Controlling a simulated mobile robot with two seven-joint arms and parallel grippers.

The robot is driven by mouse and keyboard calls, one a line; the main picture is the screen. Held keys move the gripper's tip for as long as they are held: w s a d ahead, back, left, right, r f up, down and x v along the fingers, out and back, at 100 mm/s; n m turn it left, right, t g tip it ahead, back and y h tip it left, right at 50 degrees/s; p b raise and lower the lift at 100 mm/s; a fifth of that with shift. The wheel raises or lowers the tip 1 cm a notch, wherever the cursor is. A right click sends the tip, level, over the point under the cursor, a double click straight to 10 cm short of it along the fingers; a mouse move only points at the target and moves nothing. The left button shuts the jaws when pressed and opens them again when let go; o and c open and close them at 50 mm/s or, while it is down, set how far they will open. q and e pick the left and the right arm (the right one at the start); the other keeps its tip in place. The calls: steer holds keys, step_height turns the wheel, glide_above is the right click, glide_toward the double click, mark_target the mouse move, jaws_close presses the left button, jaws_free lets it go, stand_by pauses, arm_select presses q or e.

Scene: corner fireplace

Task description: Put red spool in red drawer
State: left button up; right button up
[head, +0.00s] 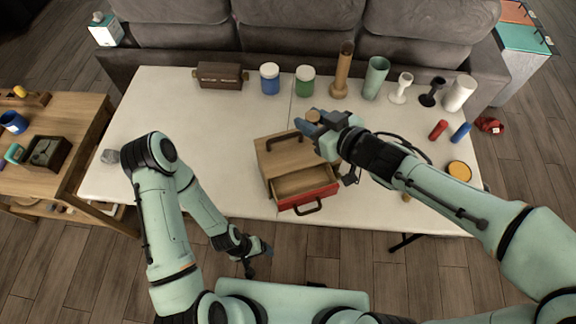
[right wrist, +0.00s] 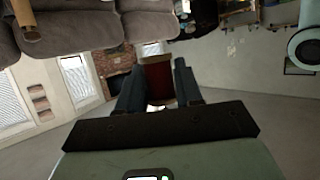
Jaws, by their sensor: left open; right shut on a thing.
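The red spool (right wrist: 158,80) has pale wooden ends and sits between the fingers of my right gripper (right wrist: 158,88) in the right wrist view. In the head view, one wooden end of the spool (head: 313,116) shows at the fingertips of my right gripper (head: 316,123), which is shut on it above the far right part of a small wooden cabinet. The red drawer (head: 308,196) is pulled out towards me at the cabinet's near side, and its visible interior looks empty. My left gripper (head: 262,256) is open, low in front of the table, away from the drawer.
The white table (head: 180,145) holds a brown box (head: 219,76), a blue jar (head: 270,78), a green jar (head: 305,81) and several vases along the back. A red cylinder (head: 438,130), a blue cylinder (head: 460,132) and a yellow disc (head: 460,170) lie right. The table's left middle is clear.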

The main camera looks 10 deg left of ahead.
steer(key=shift+w+a+r, duration=0.2)
steer(key=shift+a+r, duration=0.1)
steer(key=shift+r, duration=0.15)
steer(key=shift+w+a+r, duration=0.15)
steer(key=shift+a+r, duration=0.1)
steer(key=shift+r, duration=0.15)
steer(key=shift+a+f, duration=0.1)
steer(key=shift+a, duration=0.15)
steer(key=b, duration=0.8)
glide_above(297, 156)
steer(key=s+d, duration=0.1)
steer(key=s, duration=0.4)
step_height(297, 156, down, 14)
arm_select(q)
steer(key=s+f+g+b, duration=0.1)
steer(key=s+f+b, duration=0.1)
steer(key=s+f, duration=0.5)
steer(key=shift+a+f, duration=0.3)
steer(key=shift+f, duration=1.8)
arm_select(e)
steer(key=shift+n+y, duration=0.3)
steer(key=shift+w+d+f, duration=0.1)
steer(key=shift+w+f, duration=0.05)
steer(key=shift+f, duration=1.3)
steer(key=shift+w+d+f, duration=0.1)
steer(key=shift+w+f, duration=0.05)
steer(key=shift+f, duration=1.3)
arm_select(q)
steer(key=shift+s, duration=0.1)
steer(key=shift+f, duration=0.1)
